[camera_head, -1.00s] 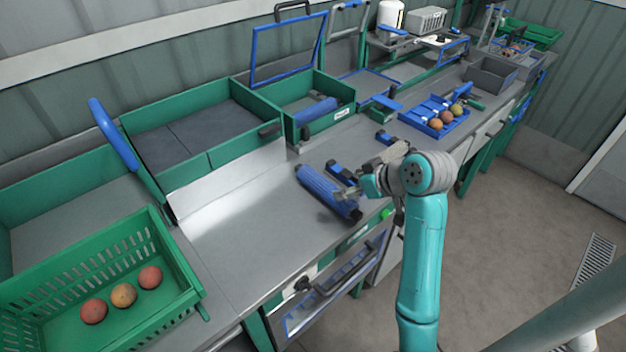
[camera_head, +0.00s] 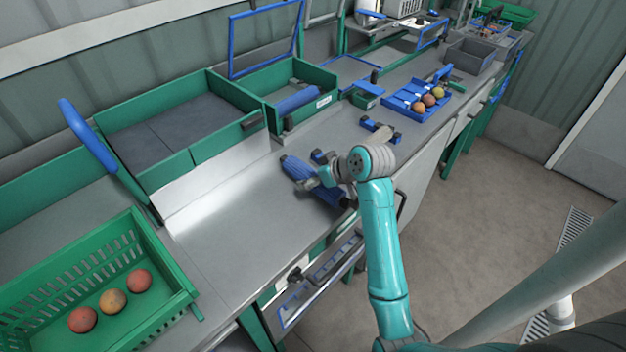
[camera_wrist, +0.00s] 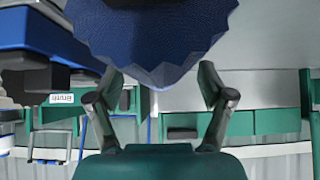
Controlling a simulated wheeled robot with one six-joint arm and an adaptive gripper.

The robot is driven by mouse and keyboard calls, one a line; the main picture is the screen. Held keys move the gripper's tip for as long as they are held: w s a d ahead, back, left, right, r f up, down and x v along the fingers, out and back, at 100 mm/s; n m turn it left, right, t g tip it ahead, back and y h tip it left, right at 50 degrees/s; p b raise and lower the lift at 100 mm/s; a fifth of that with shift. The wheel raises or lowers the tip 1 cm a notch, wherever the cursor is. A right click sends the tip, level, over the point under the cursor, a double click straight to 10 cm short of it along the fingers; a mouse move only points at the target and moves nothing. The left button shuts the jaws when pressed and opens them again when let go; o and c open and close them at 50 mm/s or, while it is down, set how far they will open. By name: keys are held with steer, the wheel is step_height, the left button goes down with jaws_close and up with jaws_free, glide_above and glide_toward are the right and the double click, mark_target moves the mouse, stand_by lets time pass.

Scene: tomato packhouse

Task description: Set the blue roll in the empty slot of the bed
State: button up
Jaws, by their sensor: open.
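The blue roll (camera_head: 297,169) lies on the grey bench near its front edge, its near part partly hidden by my gripper. My gripper (camera_head: 328,176) is over the roll in the head view. In the wrist view, my gripper (camera_wrist: 161,80) is open, with fingers spread apart below the large ribbed end of the blue roll (camera_wrist: 150,30); I cannot tell if they touch it. A green open-topped box (camera_head: 327,101) with a white label holds another blue roll (camera_head: 297,98). It stands behind the bench surface. I cannot tell for sure which part is the bed's empty slot.
A blue tray (camera_head: 404,108) with fruit stands farther right. A green crate (camera_head: 160,251) with three fruits is at front left. A grey-floored green bin (camera_head: 182,118) stands behind. The bench left of the roll is clear.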

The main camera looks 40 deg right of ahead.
mark_target(313, 174)
steer(key=shift+w+f, duration=0.4)
steer(key=c, duration=1.5)
step_height(313, 174, up, 10)
steer(key=shift+f, duration=0.15)
steer(key=shift+r, duration=0.2)
steer(key=shift+s, duration=0.1)
